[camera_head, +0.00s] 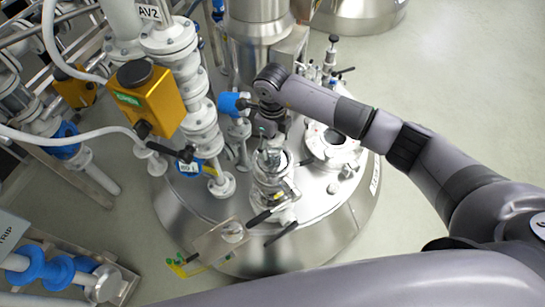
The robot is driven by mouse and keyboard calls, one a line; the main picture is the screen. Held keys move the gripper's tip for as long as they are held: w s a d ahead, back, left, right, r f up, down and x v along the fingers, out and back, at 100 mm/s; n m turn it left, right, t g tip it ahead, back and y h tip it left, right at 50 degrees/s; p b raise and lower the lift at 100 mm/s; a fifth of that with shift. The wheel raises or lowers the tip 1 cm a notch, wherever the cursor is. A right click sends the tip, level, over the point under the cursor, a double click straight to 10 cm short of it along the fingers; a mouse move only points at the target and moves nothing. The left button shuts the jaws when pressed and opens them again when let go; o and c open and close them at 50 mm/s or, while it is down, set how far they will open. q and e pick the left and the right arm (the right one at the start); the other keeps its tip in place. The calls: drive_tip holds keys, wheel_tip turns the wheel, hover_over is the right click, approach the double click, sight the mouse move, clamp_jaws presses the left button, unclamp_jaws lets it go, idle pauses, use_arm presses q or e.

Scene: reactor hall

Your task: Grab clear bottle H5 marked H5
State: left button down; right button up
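My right arm reaches in from the right over the steel reactor lid. Its gripper (271,154) points down above a clear glass-like fitting (271,178) on the lid. The fingers are small and blend with the fitting, so I cannot tell whether they are open or shut, or whether they touch it. I cannot read an H5 mark anywhere, and no clear bottle can be made out for sure. My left gripper is not in view.
The steel reactor vessel (325,235) fills the middle. White pipes (203,125) and a yellow actuator box (147,97) stand close on the left. Bare floor (450,90) is free at right.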

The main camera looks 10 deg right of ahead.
clamp_jaws()
idle(0.7)
